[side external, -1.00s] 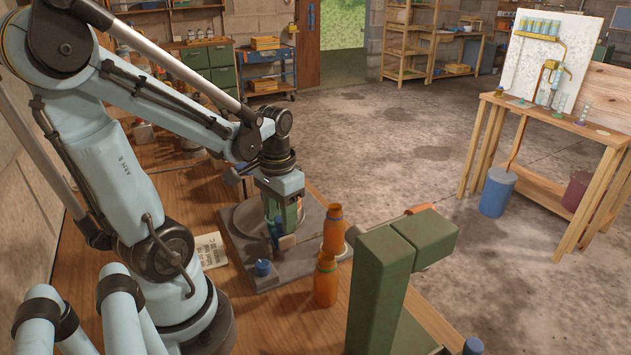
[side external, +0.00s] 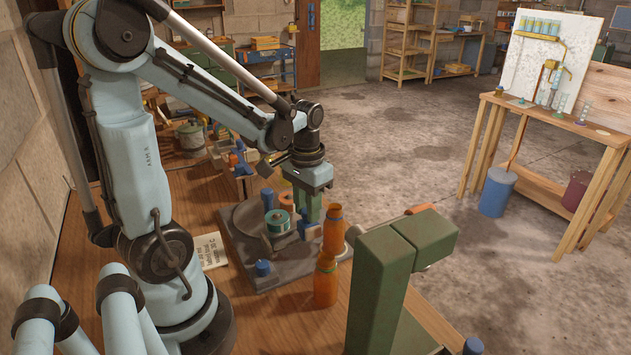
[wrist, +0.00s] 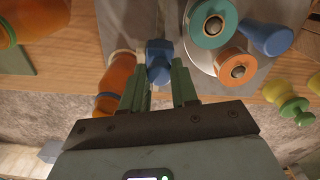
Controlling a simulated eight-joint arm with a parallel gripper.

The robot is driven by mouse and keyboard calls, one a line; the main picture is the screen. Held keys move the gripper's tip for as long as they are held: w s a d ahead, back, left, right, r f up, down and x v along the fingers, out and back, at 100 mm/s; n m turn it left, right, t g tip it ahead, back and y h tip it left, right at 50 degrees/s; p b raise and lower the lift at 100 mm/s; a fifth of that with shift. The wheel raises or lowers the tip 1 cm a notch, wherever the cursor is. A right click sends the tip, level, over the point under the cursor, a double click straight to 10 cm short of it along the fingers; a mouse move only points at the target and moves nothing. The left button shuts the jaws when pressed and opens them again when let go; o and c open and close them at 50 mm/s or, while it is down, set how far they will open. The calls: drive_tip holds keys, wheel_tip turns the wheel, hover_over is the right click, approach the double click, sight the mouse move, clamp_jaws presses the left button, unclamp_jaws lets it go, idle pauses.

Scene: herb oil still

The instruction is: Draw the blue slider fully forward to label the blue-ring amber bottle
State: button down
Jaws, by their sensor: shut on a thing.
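The blue slider (wrist: 159,62) has a blocky blue top and sits between the green fingers of my gripper (wrist: 159,88) in the wrist view. The fingers are closed on its sides. In the side view my gripper (side external: 308,218) is low over the dark machine base, just left of an amber bottle (side external: 333,230). A second amber bottle (side external: 326,282) stands nearer the camera. In the wrist view an amber bottle (wrist: 118,76) with a pale band stands close left of the slider.
A teal spool (wrist: 208,22) and an orange spool (wrist: 238,70) sit right of the slider, beside a blue peg (wrist: 266,36). A green post with an overhanging arm (side external: 378,285) stands near the bottles. Yellow and green pegs (wrist: 290,105) are farther right.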

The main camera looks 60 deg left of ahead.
drive_tip(key=w, duration=0.7)
drive_tip(key=shift+w, duration=0.4)
drive_tip(key=c, duration=0.9)
unclamp_jaws()
drive_tip(key=shift+o, duration=0.2)
drive_tip(key=shift+s, duration=0.1)
drive_tip(key=shift+r, duration=0.1)
wheel_tip(320, 180, up, 12)
drive_tip(key=s+d+f+m+t, duration=0.1)
drive_tip(key=s+d+f+t, duration=0.1)
drive_tip(key=d, duration=0.4)
drive_tip(key=s+d+f+m+t, duration=0.2)
drive_tip(key=s+d+f+t, duration=0.1)
drive_tip(key=s+d+t, duration=0.2)
drive_tip(key=shift+d, duration=0.45)
